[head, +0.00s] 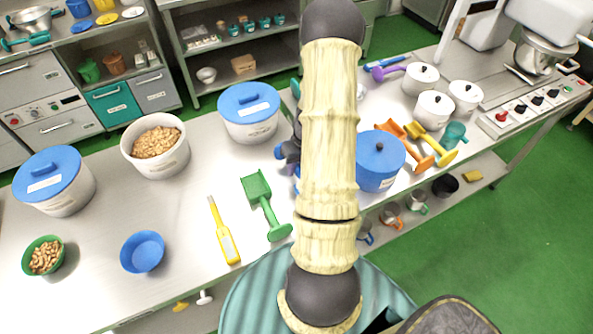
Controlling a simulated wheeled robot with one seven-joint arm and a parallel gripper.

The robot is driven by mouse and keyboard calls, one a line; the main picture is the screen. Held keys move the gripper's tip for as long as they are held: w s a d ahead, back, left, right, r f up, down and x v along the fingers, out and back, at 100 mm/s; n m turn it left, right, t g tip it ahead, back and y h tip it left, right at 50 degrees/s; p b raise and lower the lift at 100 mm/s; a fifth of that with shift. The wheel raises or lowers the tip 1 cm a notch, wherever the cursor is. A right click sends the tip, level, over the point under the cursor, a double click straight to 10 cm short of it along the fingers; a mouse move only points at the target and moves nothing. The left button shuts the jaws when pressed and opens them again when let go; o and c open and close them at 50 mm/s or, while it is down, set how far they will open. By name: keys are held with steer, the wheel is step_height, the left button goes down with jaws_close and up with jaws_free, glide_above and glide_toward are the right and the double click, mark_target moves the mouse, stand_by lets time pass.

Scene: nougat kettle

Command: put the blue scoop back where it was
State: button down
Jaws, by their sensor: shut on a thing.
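My gripper (289,150) shows only as dark parts at the left edge of my arm, over the table; its fingertips are mostly hidden behind the arm. It is shut on a blue thing (296,172), which shows only as small blue bits and appears to be the blue scoop. Its bowl and handle cannot be made out. A green scoop (264,205) lies on the table left of my arm. Orange (418,146) and yellow (432,138) scoops lie to the right, and a purple scoop (387,72) lies farther back.
A blue-lidded white tub (249,112), a tub of nuts (155,147) and another blue-lidded tub (55,182) stand left. A blue pot (379,162) stands close right of my arm. A yellow thermometer-like tool (224,232) lies in front. A blue bowl (142,252) stands front left.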

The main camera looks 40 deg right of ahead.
steer(key=shift+d+x, duration=0.25)
steer(key=shift+x, duration=0.85)
steer(key=shift+f, duration=0.15)
steer(key=shift+f, duration=0.15)
steer(key=c, duration=1.2)
jaws_free()
steer(key=shift+c, duration=0.2)
steer(key=b+v, duration=0.2)
steer(key=v, duration=1)
steer(key=shift+r, duration=0.25)
